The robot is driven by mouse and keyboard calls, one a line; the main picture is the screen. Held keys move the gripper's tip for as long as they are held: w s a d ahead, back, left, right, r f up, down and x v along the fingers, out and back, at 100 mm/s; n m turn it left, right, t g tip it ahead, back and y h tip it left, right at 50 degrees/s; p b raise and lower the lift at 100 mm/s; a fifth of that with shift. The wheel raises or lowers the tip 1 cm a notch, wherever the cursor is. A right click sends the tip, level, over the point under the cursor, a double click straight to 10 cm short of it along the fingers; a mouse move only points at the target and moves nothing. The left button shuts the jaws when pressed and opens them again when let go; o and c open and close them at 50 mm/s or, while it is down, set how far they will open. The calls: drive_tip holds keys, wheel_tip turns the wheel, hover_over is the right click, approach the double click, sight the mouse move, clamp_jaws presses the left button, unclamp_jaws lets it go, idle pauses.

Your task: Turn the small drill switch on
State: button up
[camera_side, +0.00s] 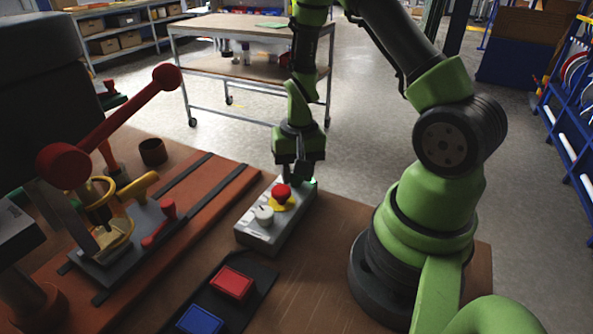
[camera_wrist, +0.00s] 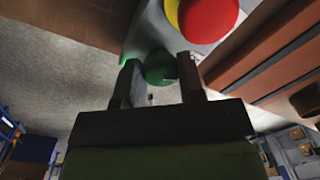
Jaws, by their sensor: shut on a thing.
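A grey control box (camera_side: 287,236) lies on the wooden table in the side view, in front of my arm's base. It carries a white round knob (camera_side: 264,215) at its near end and a red button (camera_side: 281,192) on a yellow base in the middle. My gripper (camera_side: 299,172) points down over the box's far end. In the wrist view its fingers (camera_wrist: 160,82) stand on either side of a dark green round knob (camera_wrist: 158,66) and are shut on it. The fingers hide part of it. The red button (camera_wrist: 208,14) shows beyond.
A black pad with a red block (camera_side: 231,283) and a blue block (camera_side: 199,320) lies nearer the camera. A machine with a red lever (camera_side: 125,108) stands on the left, beside a brown cup (camera_side: 152,151). A wheeled cart (camera_side: 240,30) stands behind.

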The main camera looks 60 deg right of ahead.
drive_tip(key=shift+n, duration=1)
drive_tip(key=o, duration=0.9)
drive_tip(key=r, duration=1)
drive_tip(key=shift+s+d, duration=0.15)
drive_tip(key=shift+d, duration=0.05)
